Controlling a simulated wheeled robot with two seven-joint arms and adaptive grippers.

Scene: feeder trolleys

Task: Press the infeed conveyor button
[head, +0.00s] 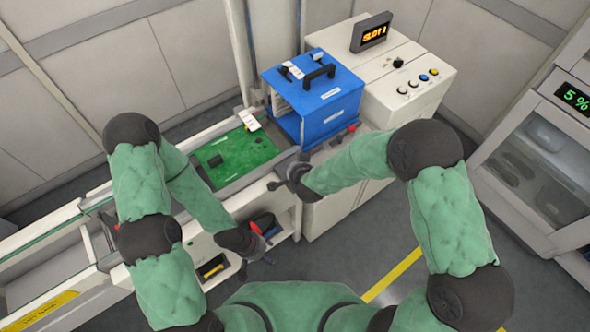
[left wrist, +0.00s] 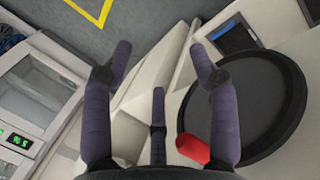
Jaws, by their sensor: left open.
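A row of small round buttons (head: 414,83), white, blue and yellow, sits on top of the white cabinet at the back right; I cannot read which is the infeed conveyor's. My left gripper (head: 264,246) is in front of the conveyor's lower shelf, well away from that row. In the left wrist view its fingers (left wrist: 160,75) are spread apart, with nothing between them. A red part (left wrist: 194,148) shows beside a finger, in front of a black round thing (left wrist: 262,100). My right gripper (head: 286,182) is near the conveyor's right end; its fingers are too unclear to judge.
A green circuit board (head: 235,158) lies on the conveyor (head: 60,230). A blue magazine (head: 325,100) with a black handle stands at its right end. A display (head: 372,32) reads "SLOT 1". A glass-doored cabinet (head: 535,150) stands right. The floor (head: 350,255) in front is open.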

